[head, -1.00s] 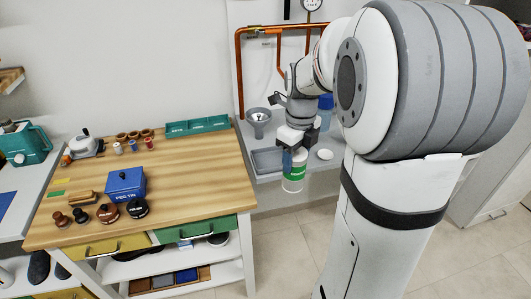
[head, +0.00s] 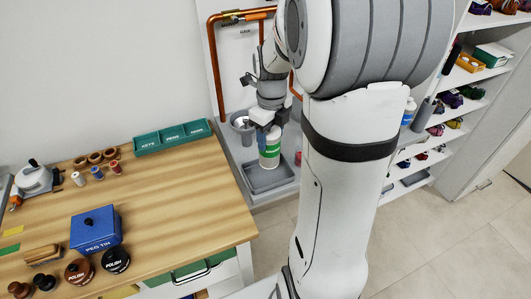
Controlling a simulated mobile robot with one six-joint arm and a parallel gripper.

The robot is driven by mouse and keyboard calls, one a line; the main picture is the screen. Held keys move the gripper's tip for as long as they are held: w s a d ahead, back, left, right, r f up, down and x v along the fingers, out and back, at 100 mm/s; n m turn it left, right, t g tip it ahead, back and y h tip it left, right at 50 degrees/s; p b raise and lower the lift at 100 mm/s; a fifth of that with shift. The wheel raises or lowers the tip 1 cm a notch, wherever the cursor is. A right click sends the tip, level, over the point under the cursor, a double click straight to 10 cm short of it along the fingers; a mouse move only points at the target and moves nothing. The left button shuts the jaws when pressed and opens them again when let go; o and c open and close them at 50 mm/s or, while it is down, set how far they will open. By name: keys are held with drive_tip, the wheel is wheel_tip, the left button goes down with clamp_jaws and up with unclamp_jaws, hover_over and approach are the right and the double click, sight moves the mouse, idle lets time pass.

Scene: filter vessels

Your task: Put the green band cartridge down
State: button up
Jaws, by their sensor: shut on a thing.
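The green band cartridge (head: 269,150) is a white cylinder with a green band near its top. It hangs upright below my gripper (head: 266,126), which is shut on its top end. The cartridge is in front of the grey wall bench and overlaps the grey tray (head: 268,181) in the head view. I cannot tell whether its bottom touches the tray or is above it. My arm hides part of the bench to the right.
A small red item (head: 298,158) is to the right. The wooden table (head: 180,190) at left holds a green divided tray (head: 173,137) and a blue peg tin (head: 95,229). Shelves are at far right.

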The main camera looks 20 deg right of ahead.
sight(269, 150)
wheel_tip(269, 150, down, 2)
drive_tip(key=shift+w+a+f, duration=0.1)
drive_tip(key=shift+w+a, duration=0.05)
drive_tip(key=shift+f, duration=1.8)
drive_tip(key=shift+f, duration=0.2)
drive_tip(key=o, duration=1)
drive_tip(key=shift+r, duration=0.1)
